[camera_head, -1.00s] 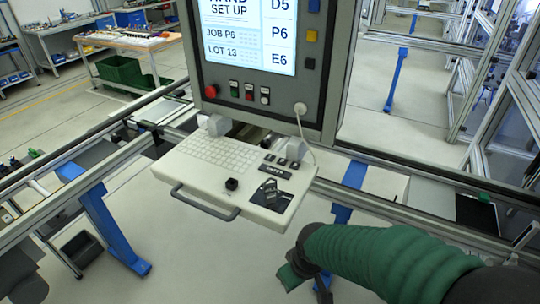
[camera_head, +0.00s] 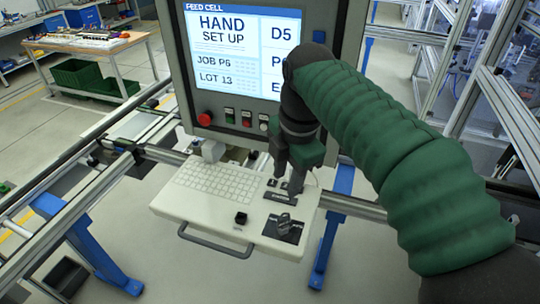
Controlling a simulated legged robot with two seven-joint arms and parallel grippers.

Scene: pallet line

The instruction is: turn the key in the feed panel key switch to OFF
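The feed panel (camera_head: 180,75) has a lit screen reading HAND SET UP, with a pale keyboard shelf (camera_head: 187,207) below it. On the shelf's right front is a black plate (camera_head: 296,234) with a grey key-like piece (camera_head: 284,222) on it; its marks are too small to read. A black knob (camera_head: 240,218) stands left of the plate. My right gripper (camera_head: 286,188) points down over the shelf's back right, by a black label (camera_head: 277,197) and small switches, behind the plate. Its finger gap is unclear, and I cannot tell whether it touches anything. My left gripper is out of view.
A red button (camera_head: 204,119) and several small coloured buttons line the panel below the screen. A grey handle (camera_head: 215,243) runs along the shelf's front edge. My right arm covers the panel's right side. Metal rails (camera_head: 350,207) run beside the shelf.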

